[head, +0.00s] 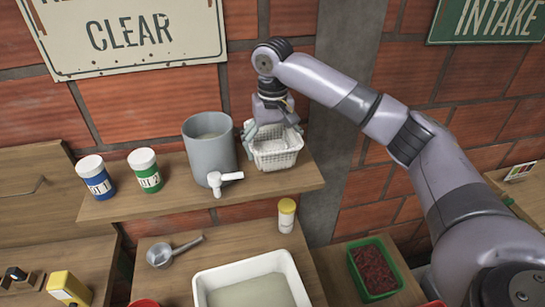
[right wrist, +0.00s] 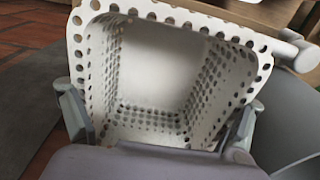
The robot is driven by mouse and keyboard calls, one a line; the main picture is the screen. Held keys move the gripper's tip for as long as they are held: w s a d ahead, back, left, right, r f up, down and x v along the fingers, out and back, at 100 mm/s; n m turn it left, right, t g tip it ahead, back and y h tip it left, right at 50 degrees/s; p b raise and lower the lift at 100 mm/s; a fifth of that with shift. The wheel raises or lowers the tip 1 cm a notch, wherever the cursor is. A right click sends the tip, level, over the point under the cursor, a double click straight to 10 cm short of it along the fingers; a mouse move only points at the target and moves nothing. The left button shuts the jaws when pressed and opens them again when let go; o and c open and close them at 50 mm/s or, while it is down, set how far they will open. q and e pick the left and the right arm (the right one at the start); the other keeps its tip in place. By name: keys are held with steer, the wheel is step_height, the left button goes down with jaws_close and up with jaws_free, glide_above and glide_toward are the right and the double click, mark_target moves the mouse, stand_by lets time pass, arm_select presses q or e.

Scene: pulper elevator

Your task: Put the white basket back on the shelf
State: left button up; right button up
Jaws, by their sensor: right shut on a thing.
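The white basket (head: 277,156) is a small perforated tub at the right end of the wooden wall shelf (head: 130,208). It appears upright on or just above the shelf board; I cannot tell whether it touches. My right gripper (head: 268,128) reaches down from above and is shut on it. In the right wrist view the basket (right wrist: 160,70) fills the middle, its inside empty, with the fingers of my right gripper (right wrist: 158,130) on either side of it. My left gripper is not in view.
A grey container (head: 208,150) with a white tap stands just left of the basket. A blue jar (head: 96,178) and a green jar (head: 146,171) stand further left. Below are a yellow-capped bottle (head: 286,216), a metal scoop (head: 172,251), a white tray (head: 207,290) and a green bin (head: 392,262).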

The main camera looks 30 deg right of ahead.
steer(key=shift+f, duration=0.35)
step_height(320, 180, down, 4)
steer(key=shift+r+p, duration=0.25)
steer(key=shift+p, duration=0.45)
steer(key=shift+w+f, duration=0.1)
steer(key=shift+f, duration=0.1)
steer(key=o, duration=1.4)
steer(key=shift+f, duration=0.1)
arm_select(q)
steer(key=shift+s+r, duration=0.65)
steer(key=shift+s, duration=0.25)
